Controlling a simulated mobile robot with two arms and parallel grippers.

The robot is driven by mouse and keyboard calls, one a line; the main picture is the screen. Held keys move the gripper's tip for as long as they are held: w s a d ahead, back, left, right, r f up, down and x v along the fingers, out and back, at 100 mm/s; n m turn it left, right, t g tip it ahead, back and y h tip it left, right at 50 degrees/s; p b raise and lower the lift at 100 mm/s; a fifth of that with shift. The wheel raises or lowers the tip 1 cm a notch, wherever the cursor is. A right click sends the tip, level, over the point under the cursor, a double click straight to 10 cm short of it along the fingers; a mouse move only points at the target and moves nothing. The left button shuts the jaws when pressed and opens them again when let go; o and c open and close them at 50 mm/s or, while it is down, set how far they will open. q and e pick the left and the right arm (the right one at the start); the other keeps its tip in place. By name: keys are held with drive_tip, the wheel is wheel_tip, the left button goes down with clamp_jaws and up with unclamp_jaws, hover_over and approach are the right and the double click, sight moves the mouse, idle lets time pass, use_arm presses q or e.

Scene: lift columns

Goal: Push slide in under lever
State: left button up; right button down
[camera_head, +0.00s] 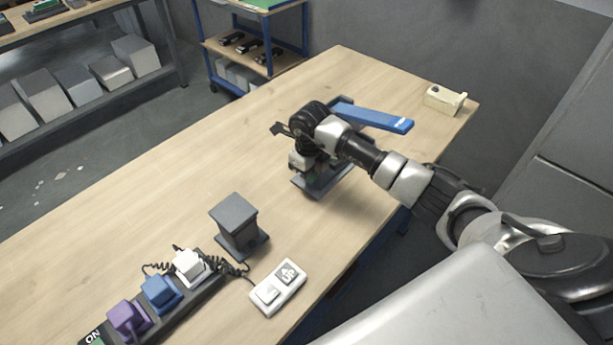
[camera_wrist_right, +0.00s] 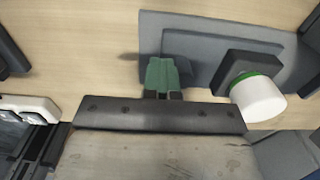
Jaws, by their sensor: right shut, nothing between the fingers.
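A device with a blue lever (camera_head: 372,117) stands on the table beyond my right arm. Its dark grey base (camera_head: 342,182) is partly covered by my wrist. In the right wrist view, a dark block with a white, green-ringed knob (camera_wrist_right: 262,100) lies on a grey plate (camera_wrist_right: 195,30); this may be the slide, but I cannot tell how far it is under the lever. My right gripper (camera_wrist_right: 162,68) has its green fingers closed and empty, left of the knob and over the plate's edge. Contact cannot be told. My left gripper is not in view.
A dark grey column (camera_head: 237,222) and a white button pad marked UP (camera_head: 278,287) stand nearer me. A power strip (camera_head: 170,312) with purple, blue and white plugs is at lower left. A cream block (camera_head: 443,100) sits near the right edge. The table's left middle is clear.

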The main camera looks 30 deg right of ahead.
drive_tip(key=shift+w+d+b, duration=0.5)
drive_tip(key=shift+d+b, duration=0.25)
drive_tip(key=shift+d, duration=0.7)
drive_tip(key=shift+w+d+b, duration=0.5)
drive_tip(key=shift+d+b, duration=0.2)
drive_tip(key=shift+d, duration=0.8)
drive_tip(key=shift+w+d+b, duration=0.5)
drive_tip(key=shift+d+b, duration=0.25)
drive_tip(key=shift+d, duration=0.7)
drive_tip(key=shift+s+a, duration=0.1)
drive_tip(key=shift+a, duration=0.15)
drive_tip(key=shift+r+p, duration=0.1)
drive_tip(key=shift+p, duration=0.2)
drive_tip(key=shift+r+p, duration=2)
drive_tip(key=shift+r, duration=0.95)
drive_tip(key=shift+f, duration=0.1)
